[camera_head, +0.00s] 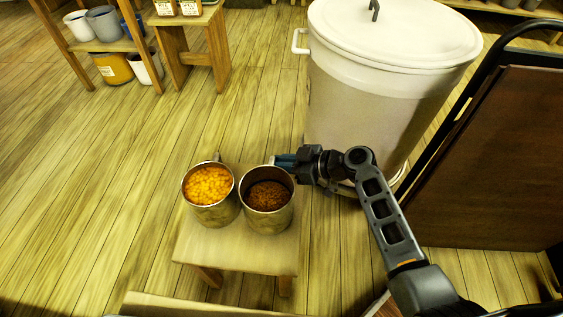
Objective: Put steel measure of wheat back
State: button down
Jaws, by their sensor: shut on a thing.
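A steel measure of reddish-brown grain (266,218), which I take to be the wheat, is at the right side of a small wooden stool (235,255). A second steel measure (213,213), full of yellow-orange grain, stands close to its left. My gripper (284,161) is shut on the brown-grain measure at its back rim or handle. The fingertips are small, and the exact grip is hard to see. The held measure is upright. I cannot tell whether its base rests on the stool or hangs just above it.
A large white lidded bin (385,110) stands right behind my arm. A dark brown panel with a black rail (500,170) is at the right. A wooden shelf with pots (108,45) and a small bench (190,50) stand at upper left. Floor to the left is clear.

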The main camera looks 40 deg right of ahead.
jog(key=shift+f+b, duration=0.65)
jog(key=shift+b, duration=0.05)
jog(key=c, duration=1)
grip_release()
jog(key=shift+p+v, duration=0.65)
jog(key=shift+v, duration=3.3)
